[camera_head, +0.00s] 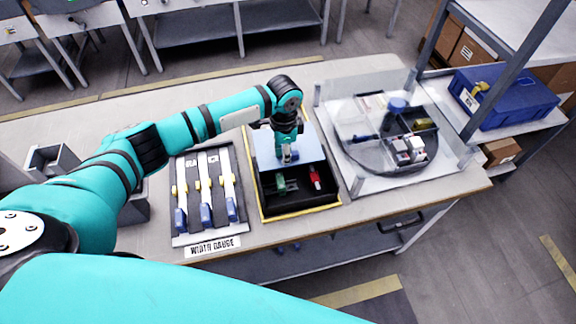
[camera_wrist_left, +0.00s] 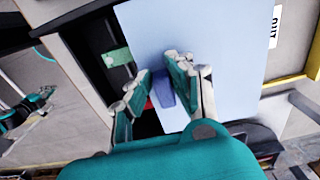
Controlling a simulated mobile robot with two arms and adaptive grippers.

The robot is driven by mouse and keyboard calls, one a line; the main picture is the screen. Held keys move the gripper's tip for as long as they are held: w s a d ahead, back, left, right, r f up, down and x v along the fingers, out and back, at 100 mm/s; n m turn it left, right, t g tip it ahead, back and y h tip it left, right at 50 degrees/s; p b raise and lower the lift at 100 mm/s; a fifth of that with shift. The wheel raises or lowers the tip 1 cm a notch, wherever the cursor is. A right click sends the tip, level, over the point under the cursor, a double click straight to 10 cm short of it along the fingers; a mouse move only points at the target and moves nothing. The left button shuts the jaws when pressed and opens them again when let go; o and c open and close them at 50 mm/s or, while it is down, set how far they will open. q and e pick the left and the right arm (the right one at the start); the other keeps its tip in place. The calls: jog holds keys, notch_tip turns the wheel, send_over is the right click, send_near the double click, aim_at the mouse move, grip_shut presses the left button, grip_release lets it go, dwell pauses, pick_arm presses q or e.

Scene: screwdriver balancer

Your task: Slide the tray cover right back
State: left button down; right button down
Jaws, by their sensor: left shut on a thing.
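The black tray (camera_head: 329,203) with a yellow edge stands on the bench in the head view. Its light blue cover (camera_head: 267,149) lies over the far part, and the near part is uncovered. The cover also fills much of the left wrist view (camera_wrist_left: 220,45). My left gripper (camera_head: 290,157) is over the cover's near edge. In the left wrist view its fingers (camera_wrist_left: 165,85) are shut on the blue handle (camera_wrist_left: 163,93) of the cover. A green item (camera_head: 284,186) and a red item (camera_head: 315,178) lie in the uncovered part. My right gripper is not in view.
Left of the tray is a width gauge board (camera_head: 183,165) with several blue-handled sliders. To the right is a clear-walled station with a round divided tray (camera_head: 378,158). A blue crate (camera_head: 505,98) sits on a shelf at right.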

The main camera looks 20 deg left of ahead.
pick_arm(q)
jog(key=w+a, duration=0.1)
jog(key=w, duration=0.1)
jog(key=shift+w+a+b, duration=0.3)
jog(key=shift+w+a, duration=0.05)
jog(key=shift+w, duration=0.05)
jog(key=c, duration=1.2)
grip_release()
jog(key=shift+s, duration=0.1)
jog(key=shift+r, duration=0.15)
notch_tip(320, 180, up, 12)
